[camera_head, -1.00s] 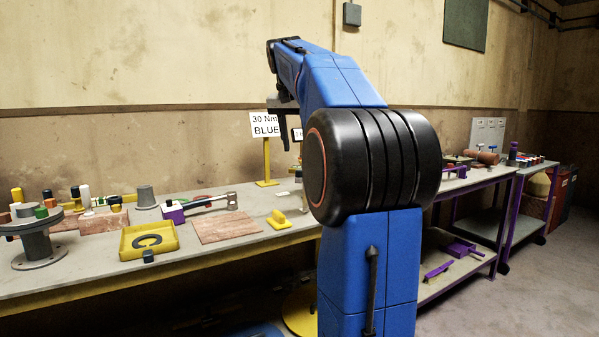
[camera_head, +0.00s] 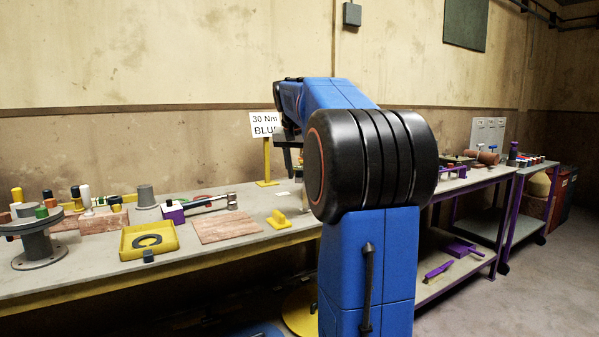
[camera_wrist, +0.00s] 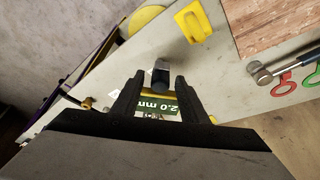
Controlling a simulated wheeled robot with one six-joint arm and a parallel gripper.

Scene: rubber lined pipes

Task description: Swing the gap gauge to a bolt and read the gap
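In the wrist view my gripper (camera_wrist: 159,78) points down with its two dark fingers apart. A dark, grey-topped knob (camera_wrist: 162,74) shows between the fingertips, with space visible on both sides. Just below it in the picture is a green plate (camera_wrist: 160,106) reading "2.0 mm", partly covered by my fingers; I cannot tell for sure whether this is the gap gauge. In the head view my arm hides most of the gripper and what is under it. A grey flanged stand (camera_head: 38,247) with coloured caps stands at the bench's left end; no bolt is clearly identifiable.
On the bench (camera_head: 90,282) lie a yellow tray (camera_head: 130,250) with a dark C-shaped piece, a brown board (camera_head: 227,227), a wrench (camera_head: 208,202) and a yellow bracket (camera_head: 278,219). A "30 Nm BLUE" sign (camera_head: 264,125) stands behind. Purple-framed tables (camera_head: 490,215) stand at right.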

